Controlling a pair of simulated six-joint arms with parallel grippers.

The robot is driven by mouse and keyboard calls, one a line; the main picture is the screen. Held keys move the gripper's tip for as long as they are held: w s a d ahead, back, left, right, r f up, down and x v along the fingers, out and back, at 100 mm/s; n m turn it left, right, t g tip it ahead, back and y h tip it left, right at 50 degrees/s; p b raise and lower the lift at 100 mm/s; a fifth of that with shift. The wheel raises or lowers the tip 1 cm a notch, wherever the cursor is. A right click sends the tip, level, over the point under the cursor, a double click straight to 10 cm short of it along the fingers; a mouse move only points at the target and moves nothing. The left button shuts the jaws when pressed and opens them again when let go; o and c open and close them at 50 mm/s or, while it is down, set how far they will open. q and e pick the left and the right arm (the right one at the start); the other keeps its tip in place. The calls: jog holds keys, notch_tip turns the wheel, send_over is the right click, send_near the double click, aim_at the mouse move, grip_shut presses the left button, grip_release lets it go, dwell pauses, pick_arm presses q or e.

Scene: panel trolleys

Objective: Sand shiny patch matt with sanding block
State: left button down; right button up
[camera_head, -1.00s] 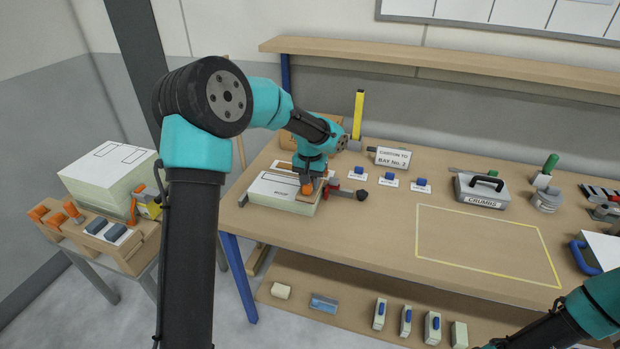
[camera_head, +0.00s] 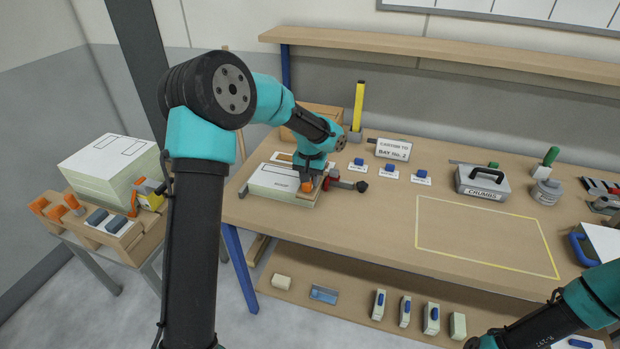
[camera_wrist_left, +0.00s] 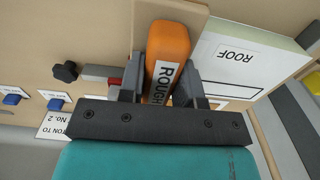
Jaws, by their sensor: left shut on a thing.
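My left gripper (camera_head: 308,183) is over the right end of a pale panel labelled ROOF (camera_head: 280,182) on the bench. In the left wrist view the gripper (camera_wrist_left: 165,85) is shut on the orange handle of a sanding block (camera_wrist_left: 168,50) labelled ROUGH. The block's tan base lies at the panel's edge; whether it touches the face is hard to tell. The panel also shows in the wrist view (camera_wrist_left: 270,62) with a black outlined rectangle on it, partly hidden by the gripper. I cannot make out a shiny patch. My right gripper is out of view; only its arm shows at lower right.
A clamp with a dark knob (camera_head: 361,186) sticks out right of the panel. Small blue-topped blocks (camera_head: 390,172) stand on cards behind. A CRUMBS box (camera_head: 482,184) and a yellow taped rectangle (camera_head: 487,236) lie right. A panel stack (camera_head: 108,168) stands on the left trolley.

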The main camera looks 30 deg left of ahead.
pick_arm(q)
jog(key=shift+f, duration=0.6)
dwell(0.7)
jog(key=shift+s+a, duration=0.15)
jog(key=shift+a, duration=0.85)
jog(key=shift+a, duration=0.1)
jog(key=shift+s+a+f, duration=0.1)
jog(key=shift+s+a, duration=0.05)
jog(key=shift+a, duration=0.75)
jog(key=shift+a, duration=0.1)
jog(key=shift+s+a, duration=0.15)
jog(key=shift+a, duration=0.4)
